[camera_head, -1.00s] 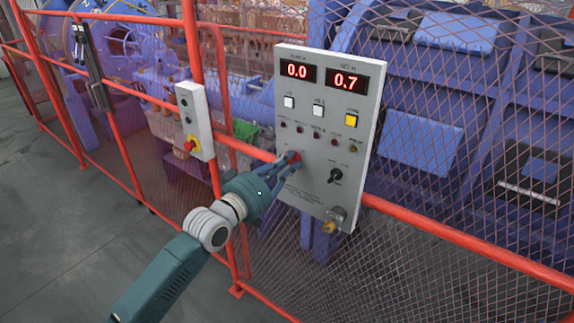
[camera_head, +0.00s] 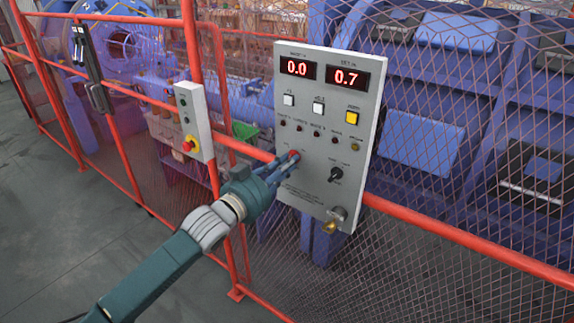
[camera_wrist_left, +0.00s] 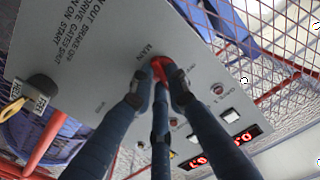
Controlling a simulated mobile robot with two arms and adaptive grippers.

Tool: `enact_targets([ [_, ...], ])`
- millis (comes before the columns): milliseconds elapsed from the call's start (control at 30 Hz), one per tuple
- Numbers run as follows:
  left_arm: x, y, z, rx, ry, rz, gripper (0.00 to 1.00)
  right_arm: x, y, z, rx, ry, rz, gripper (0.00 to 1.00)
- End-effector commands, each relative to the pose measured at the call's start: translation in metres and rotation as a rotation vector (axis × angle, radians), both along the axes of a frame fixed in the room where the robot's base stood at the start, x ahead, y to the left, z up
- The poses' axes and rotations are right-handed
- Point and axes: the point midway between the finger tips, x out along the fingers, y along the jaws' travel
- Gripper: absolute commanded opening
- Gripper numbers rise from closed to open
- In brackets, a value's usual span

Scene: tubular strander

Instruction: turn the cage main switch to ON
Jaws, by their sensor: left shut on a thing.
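The control panel (camera_head: 310,205) is a grey upright plate with two red displays reading 0.0 and 0.7. The red main switch knob (camera_head: 293,155) sits low on its left side. My left gripper (camera_head: 284,163) reaches it from the lower left, its fingers shut around the knob. In the left wrist view the fingers (camera_wrist_left: 160,84) close on the red knob (camera_wrist_left: 162,66), beside the printed word MAIN. The fingers cover much of the knob, so its exact setting cannot be read. My right gripper is in neither view.
A black selector knob (camera_head: 336,174) is right of the switch, and a key lock (camera_head: 335,220) is below it. A box with a red emergency button (camera_head: 190,145) hangs on the red fence at left. Blue machinery stands behind the mesh.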

Motion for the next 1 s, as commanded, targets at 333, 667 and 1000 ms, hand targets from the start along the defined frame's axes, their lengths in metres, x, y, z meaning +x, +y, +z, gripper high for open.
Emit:
enact_targets([
  [333, 0.0006, 0.0010, -0.0019, 0.243, -0.174, 0.001, 0.00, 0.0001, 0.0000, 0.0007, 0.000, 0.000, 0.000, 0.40],
  [667, 0.0008, 0.0009, -0.0020, 0.382, -0.276, -0.001, 0.00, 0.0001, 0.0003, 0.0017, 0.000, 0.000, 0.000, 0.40],
  [1000, 0.0006, 0.0009, -0.0027, 0.425, -0.308, -0.001, 0.00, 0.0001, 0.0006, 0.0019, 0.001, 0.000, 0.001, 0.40],
])
